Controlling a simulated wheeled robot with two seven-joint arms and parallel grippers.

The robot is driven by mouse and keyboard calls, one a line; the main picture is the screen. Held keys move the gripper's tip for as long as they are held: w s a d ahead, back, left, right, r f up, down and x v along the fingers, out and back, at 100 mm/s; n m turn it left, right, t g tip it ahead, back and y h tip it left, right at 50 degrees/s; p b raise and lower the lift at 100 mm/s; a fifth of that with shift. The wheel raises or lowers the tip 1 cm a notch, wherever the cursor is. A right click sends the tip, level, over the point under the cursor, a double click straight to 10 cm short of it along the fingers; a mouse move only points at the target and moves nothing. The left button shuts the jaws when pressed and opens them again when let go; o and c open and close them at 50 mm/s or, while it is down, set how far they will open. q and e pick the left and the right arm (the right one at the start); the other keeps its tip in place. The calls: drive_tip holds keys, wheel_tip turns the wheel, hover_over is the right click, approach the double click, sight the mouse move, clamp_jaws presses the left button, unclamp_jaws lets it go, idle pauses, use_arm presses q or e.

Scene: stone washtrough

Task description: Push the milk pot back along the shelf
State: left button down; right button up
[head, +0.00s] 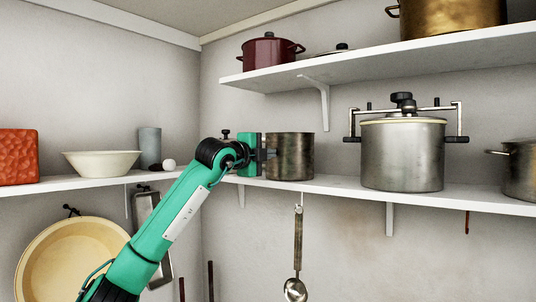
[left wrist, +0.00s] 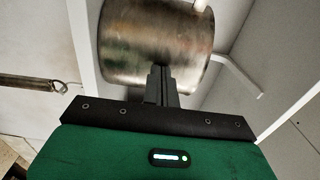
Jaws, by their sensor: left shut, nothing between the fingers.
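The milk pot (head: 292,157), a small worn metal pot, stands upright on the lower white shelf (head: 338,189), near the corner. It fills the upper middle of the left wrist view (left wrist: 135,40). My left gripper (head: 268,154) is at the pot's left side in the head view, its fingers shut and empty. In the left wrist view the shut fingertips (left wrist: 161,70) overlap the pot's lower wall. They look touching or very close; I cannot tell which. My right gripper is in neither view.
A large pressure cooker (head: 402,153) stands right of the pot, with a clear stretch of shelf between. Another pot (head: 521,170) is at the far right. An upper shelf (head: 400,57) runs above. A ladle (head: 297,255) hangs below. A bowl (head: 101,164) stands on the left shelf.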

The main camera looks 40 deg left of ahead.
sight(284, 153)
use_arm(q)
drive_tip(key=w, duration=0.7)
drive_tip(key=shift+a, duration=0.25)
drive_tip(key=shift+w+a, duration=0.15)
drive_tip(key=shift+w, duration=0.45)
drive_tip(key=shift+a, duration=0.1)
